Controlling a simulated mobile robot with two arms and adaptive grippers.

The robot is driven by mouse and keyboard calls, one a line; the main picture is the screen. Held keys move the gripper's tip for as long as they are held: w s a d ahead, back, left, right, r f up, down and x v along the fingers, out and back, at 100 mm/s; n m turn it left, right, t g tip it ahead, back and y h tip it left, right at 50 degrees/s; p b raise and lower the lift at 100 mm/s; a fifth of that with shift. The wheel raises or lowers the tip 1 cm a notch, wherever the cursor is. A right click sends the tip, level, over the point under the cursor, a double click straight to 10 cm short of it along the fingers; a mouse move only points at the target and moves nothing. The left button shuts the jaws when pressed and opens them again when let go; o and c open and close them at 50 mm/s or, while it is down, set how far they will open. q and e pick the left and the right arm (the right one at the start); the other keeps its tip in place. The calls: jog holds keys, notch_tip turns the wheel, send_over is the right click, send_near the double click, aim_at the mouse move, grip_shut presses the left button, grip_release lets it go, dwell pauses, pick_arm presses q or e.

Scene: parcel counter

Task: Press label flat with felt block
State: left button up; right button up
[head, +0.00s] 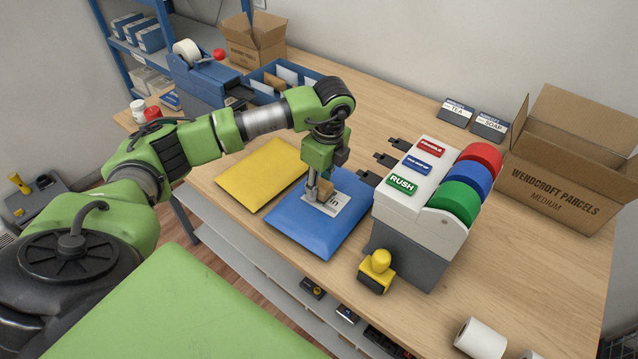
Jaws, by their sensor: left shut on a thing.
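My left gripper (319,192) points down over the blue parcel (297,228) in the head view. It is shut on a small tan block (325,188), mostly hidden by the fingers, which looks to be the felt block. A white label (331,205) with dark print lies on the blue parcel under the gripper. Part of the label is hidden by the gripper and block. I cannot tell whether the block touches the label. My right gripper is not in view.
A label dispenser (408,225) with red, blue and green rolls stands right of the parcel. A yellow stamp (377,268) sits at its front. A yellow mailer (258,172) lies left of the parcel. An open carton (560,190) stands far right.

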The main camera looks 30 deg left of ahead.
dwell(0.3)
pick_arm(q)
jog(key=shift+r, duration=0.1)
jog(key=shift+r+p, duration=1.95)
jog(key=shift+r, duration=0.95)
